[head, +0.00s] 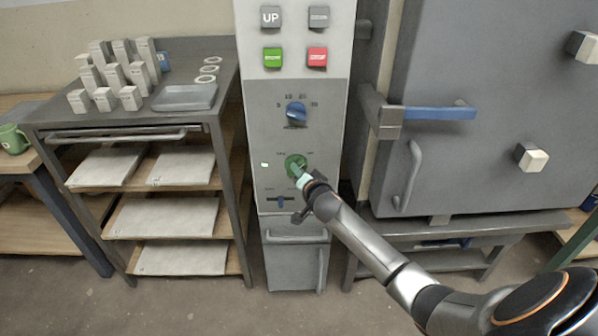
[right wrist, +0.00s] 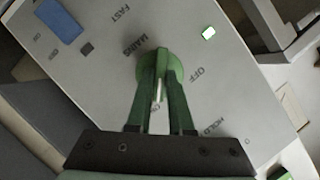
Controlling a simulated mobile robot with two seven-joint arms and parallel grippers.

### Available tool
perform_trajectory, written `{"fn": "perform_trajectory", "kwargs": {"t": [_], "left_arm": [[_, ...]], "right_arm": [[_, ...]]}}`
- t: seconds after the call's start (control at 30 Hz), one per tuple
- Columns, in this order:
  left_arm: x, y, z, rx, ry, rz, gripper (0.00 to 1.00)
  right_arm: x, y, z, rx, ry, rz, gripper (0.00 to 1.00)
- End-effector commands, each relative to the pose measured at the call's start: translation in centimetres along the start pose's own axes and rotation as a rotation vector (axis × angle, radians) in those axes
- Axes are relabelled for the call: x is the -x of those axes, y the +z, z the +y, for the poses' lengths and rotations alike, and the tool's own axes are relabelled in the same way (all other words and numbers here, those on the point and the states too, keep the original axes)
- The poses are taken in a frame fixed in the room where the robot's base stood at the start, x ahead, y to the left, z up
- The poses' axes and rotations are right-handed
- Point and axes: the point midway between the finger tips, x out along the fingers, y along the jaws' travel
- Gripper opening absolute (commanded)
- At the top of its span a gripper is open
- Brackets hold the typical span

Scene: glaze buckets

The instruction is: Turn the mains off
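The mains knob (head: 295,162) is a round green knob with a raised grip, on the front of the grey control panel (head: 262,118). My right gripper (head: 302,180) reaches it from the lower right. In the right wrist view, the green fingers of my right gripper (right wrist: 162,88) close in on either side of the grip of the green knob (right wrist: 174,68). The labels MAINS and OFF are readable around it. A pale line shows between the fingers. My left gripper is out of view.
A blue dial (head: 296,112) sits above the mains knob and a blue slider (head: 281,201) below it. Push buttons, one green (head: 272,57) and one red (head: 317,56), are higher up. A grey kiln-like cabinet (head: 470,150) stands right, a shelf rack (head: 135,132) left.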

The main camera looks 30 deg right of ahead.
Motion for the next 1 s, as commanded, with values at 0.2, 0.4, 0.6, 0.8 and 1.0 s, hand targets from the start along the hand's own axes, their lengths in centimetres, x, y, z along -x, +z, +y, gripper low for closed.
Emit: {"fn": "perform_trajectory", "kwargs": {"t": [0.2,0.4,0.6,0.8,1.0], "left_arm": [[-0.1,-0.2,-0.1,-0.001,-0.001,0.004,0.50],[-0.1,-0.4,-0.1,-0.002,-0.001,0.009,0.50],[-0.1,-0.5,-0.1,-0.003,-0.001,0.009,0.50],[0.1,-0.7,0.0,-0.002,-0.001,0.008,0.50],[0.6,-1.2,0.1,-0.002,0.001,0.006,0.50]], "right_arm": [[0.0,0.0,0.0,0.000,0.000,0.000,0.00],[0.0,0.0,0.0,0.000,0.000,-0.001,0.00],[0.0,0.1,0.0,0.002,0.001,-0.001,0.00],[0.1,0.0,-0.2,0.037,0.016,-0.001,0.00],[0.1,0.0,-0.4,0.138,0.059,-0.002,0.00]]}}
